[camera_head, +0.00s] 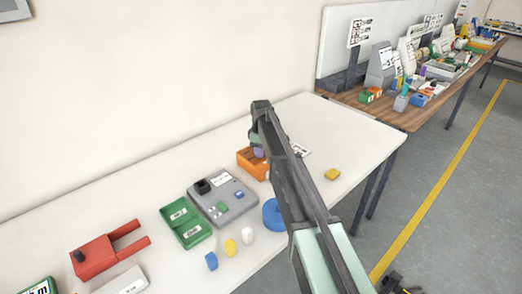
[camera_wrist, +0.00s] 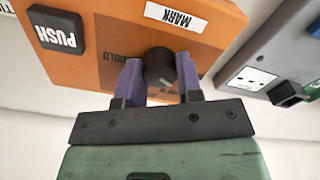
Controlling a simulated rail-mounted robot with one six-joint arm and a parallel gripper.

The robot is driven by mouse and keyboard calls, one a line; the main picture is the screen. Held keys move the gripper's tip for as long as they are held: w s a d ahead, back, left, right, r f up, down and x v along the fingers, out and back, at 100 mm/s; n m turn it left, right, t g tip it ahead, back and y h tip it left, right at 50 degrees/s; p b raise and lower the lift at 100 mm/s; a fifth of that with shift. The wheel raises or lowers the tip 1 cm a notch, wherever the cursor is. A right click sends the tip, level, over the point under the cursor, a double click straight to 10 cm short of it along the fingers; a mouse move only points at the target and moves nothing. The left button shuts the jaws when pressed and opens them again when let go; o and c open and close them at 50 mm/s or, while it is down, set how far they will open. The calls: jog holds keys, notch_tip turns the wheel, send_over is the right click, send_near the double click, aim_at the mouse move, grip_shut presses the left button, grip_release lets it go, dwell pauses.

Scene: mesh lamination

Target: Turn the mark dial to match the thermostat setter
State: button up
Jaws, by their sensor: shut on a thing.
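The mark dial (camera_wrist: 158,66) is a dark round knob on an orange box (camera_wrist: 110,25) with a white MARK label (camera_wrist: 175,17). My gripper (camera_wrist: 158,78) has its two purple fingers on either side of the dial, shut on it. A faint light line shows on the dial's face, but I cannot read its setting. In the head view, the orange box (camera_head: 246,165) is partly hidden by my arm, and my gripper (camera_head: 258,152) is at the box. I cannot make out which thing is the thermostat setter.
A black PUSH button (camera_wrist: 55,32) is on the same box. A grey device (camera_head: 232,206) stands close by. Green trays (camera_head: 187,213), a blue round thing (camera_head: 272,216), a red fork-shaped block (camera_head: 92,256) and a yellow block (camera_head: 332,174) lie on the white table (camera_head: 345,130).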

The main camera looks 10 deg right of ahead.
jog(key=shift+n, duration=1.8)
jog(key=o, duration=0.9)
notch_tip(320, 180, up, 11)
jog(key=p, duration=1.1)
jog(key=shift+f, duration=0.1)
